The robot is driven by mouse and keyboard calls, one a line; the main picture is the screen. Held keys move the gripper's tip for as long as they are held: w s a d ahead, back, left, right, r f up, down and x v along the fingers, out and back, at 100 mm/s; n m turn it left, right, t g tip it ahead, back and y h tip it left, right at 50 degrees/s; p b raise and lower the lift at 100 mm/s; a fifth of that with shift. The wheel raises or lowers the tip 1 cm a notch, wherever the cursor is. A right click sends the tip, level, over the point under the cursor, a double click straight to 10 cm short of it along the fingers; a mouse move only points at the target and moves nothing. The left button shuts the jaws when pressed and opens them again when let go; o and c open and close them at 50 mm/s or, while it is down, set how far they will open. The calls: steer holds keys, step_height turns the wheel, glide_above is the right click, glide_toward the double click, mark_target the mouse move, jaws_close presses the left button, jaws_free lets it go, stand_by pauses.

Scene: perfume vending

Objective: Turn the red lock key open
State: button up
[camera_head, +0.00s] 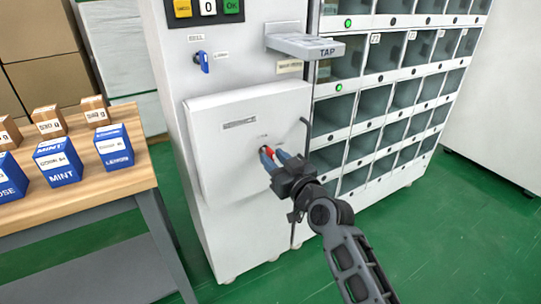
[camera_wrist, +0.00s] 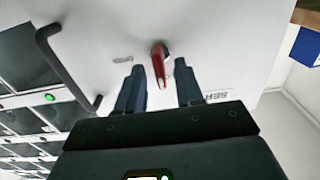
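The red lock key (camera_head: 269,152) sticks out of the white front panel (camera_head: 225,160) of the machine. It also shows in the wrist view (camera_wrist: 158,64), hanging from its round lock. My gripper (camera_head: 271,158) is at the key, with its two blue fingers pointing at the panel. In the wrist view my gripper (camera_wrist: 160,82) is open, with one finger on each side of the key. A gap shows between the key and each finger there. In the head view the fingers partly hide the key.
A dark bar handle (camera_head: 305,135) stands out from the panel just right of the key. A blue key (camera_head: 202,60) sits higher on the machine, beside a protruding TAP shelf (camera_head: 312,46). Open compartments (camera_head: 375,102) are at right. A wooden table (camera_head: 75,185) with boxes is at left.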

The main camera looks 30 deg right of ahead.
steer(key=shift+w, duration=1.15)
jaws_close()
